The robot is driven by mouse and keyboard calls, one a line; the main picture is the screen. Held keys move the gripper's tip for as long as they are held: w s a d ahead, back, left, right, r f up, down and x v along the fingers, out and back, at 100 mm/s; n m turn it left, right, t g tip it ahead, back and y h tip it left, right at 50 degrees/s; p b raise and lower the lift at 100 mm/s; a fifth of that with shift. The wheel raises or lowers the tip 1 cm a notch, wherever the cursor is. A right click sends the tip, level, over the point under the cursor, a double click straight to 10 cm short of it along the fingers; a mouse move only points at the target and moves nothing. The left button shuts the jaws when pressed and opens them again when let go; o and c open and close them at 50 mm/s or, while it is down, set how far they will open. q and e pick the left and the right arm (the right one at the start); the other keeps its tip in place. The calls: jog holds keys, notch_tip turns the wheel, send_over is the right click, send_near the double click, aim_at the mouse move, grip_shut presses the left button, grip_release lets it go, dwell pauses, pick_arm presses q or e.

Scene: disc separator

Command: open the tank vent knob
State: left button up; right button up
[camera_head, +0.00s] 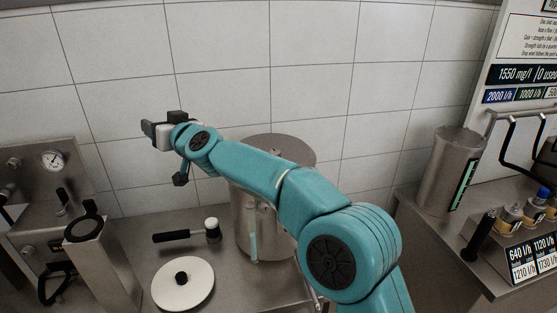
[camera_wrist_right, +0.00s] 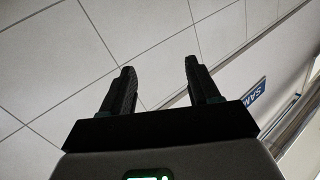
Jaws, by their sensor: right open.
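A steel tank (camera_head: 293,147) stands against the wall in the middle of the head view. My right arm crosses in front of it and hides part of its lid and body. I cannot make out a vent knob on the tank. My right gripper (camera_head: 149,129) is up to the left of the tank, above the counter and in front of the tiles. It also shows in the right wrist view (camera_wrist_right: 160,84), with its fingers apart and nothing between them. My left gripper is not in view.
A white disc with a black knob (camera_head: 198,285) and a black-handled brush (camera_head: 178,236) lie on the counter (camera_head: 232,293). A gauge panel (camera_head: 24,163) and a steel box (camera_head: 107,262) stand left. A steel canister (camera_head: 446,180) and bottles stand right.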

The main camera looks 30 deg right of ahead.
jog(key=s+d+f+n+g+b, duration=0.2)
jog(key=s+d+f+g, duration=0.25)
jog(key=s+d, duration=0.25)
jog(key=m+t+h+b, duration=0.1)
jog(key=m+h+b, duration=0.1)
jog(key=h+b, duration=0.2)
send_near(277, 153)
jog(key=p+x, duration=0.4)
jog(key=x, duration=0.5)
jog(key=shift+w, duration=0.1)
